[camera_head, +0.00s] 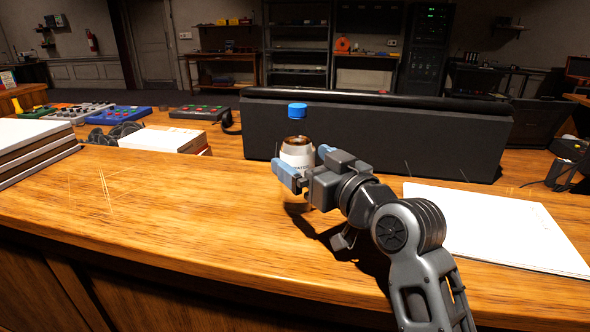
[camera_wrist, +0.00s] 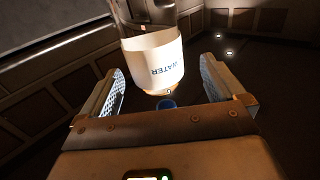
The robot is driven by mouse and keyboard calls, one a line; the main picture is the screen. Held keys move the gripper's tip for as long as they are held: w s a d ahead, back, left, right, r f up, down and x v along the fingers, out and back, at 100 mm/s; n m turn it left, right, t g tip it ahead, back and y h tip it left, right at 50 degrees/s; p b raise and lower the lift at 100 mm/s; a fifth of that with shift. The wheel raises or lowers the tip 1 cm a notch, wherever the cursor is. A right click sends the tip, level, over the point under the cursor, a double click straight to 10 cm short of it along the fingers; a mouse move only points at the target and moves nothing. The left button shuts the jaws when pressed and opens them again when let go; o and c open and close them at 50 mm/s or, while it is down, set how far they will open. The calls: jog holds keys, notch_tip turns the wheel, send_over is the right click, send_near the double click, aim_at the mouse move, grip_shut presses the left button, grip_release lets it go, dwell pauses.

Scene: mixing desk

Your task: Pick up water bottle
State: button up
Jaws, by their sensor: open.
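The water bottle (camera_head: 298,152) stands upright on the wooden desk, with a blue cap and a white label. My gripper (camera_head: 302,168) is right at it, its fingers level with the label and partly hiding the bottle's lower part. In the wrist view the bottle (camera_wrist: 158,62) shows its label reading "WATER", lying between and just ahead of the two fingers. My gripper (camera_wrist: 180,92) is open there, with a gap visible on both sides of the bottle.
A long black panel (camera_head: 375,135) stands behind the bottle. White paper (camera_head: 500,225) lies to the right of my arm. Stacked books (camera_head: 35,150) and a white-topped stack (camera_head: 165,140) are at the left. The wooden desk (camera_head: 150,205) is clear at front left.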

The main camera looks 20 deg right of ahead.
jog(key=w, duration=0.2)
jog(key=w+r+p, duration=0.1)
jog(key=w, duration=0.1)
jog(key=shift+w+a, duration=0.15)
jog(key=shift+w, duration=0.05)
jog(key=shift+w+a+f, duration=0.1)
jog(key=shift+w, duration=0.5)
jog(key=shift+c, duration=0.3)
jog(key=c, duration=1.4)
